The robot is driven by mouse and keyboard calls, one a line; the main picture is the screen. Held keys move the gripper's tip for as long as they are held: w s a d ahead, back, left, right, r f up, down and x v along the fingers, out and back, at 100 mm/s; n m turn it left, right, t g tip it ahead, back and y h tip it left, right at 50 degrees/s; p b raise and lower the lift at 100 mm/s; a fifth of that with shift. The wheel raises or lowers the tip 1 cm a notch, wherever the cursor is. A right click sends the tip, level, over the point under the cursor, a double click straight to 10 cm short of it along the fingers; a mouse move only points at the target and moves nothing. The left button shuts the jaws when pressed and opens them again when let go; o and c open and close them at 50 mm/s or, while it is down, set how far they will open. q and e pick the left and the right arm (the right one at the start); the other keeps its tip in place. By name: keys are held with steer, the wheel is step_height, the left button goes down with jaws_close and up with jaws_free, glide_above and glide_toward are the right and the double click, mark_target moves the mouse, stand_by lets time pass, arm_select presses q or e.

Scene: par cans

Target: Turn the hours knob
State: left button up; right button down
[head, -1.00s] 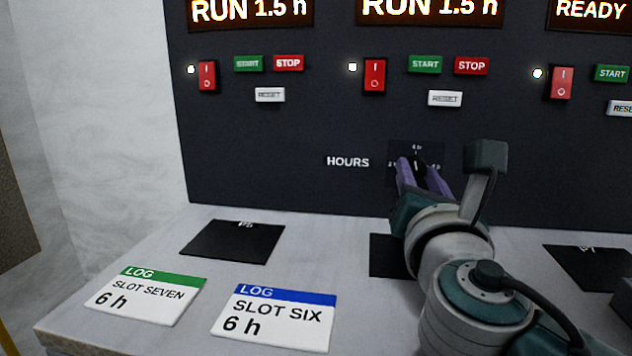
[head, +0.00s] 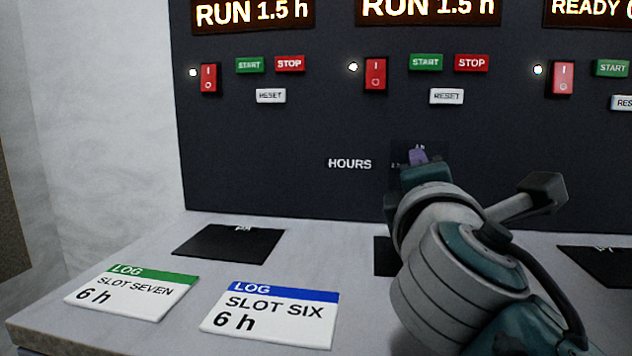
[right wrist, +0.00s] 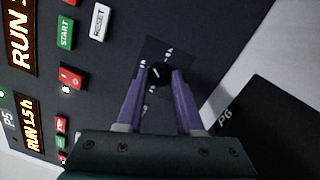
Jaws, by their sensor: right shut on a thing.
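The hours knob (right wrist: 157,74) is small and black with a pale pointer line. It sits on a dark square dial plate (right wrist: 177,53) on the panel, right of the HOURS label (head: 349,164). My right gripper (head: 418,157) is shut on the knob, its purple fingers on either side of it in the right wrist view (right wrist: 163,74). In the head view the gripper and wrist hide the knob and most of the dial. I cannot read which mark the pointer faces. My left gripper is not in view.
Above are a red rocker switch (head: 375,74), a green START button (head: 425,62), a red STOP button (head: 471,62) and a white RESET button (head: 446,96). Displays read RUN 1.5 h (head: 428,8). Two log cards (head: 270,314) and dark pads (head: 229,244) lie on the counter.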

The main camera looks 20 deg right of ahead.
steer(key=m+b, duration=0.1)
steer(key=m, duration=0.4)
steer(key=shift+g+b, duration=0.35)
steer(key=shift+g, duration=0.05)
steer(key=shift+r+m+b, duration=0.1)
steer(key=shift+m+b, duration=0.45)
steer(key=shift+m, duration=1.45)
steer(key=c, duration=0.5)
jaws_free()
steer(key=shift+c, duration=0.2)
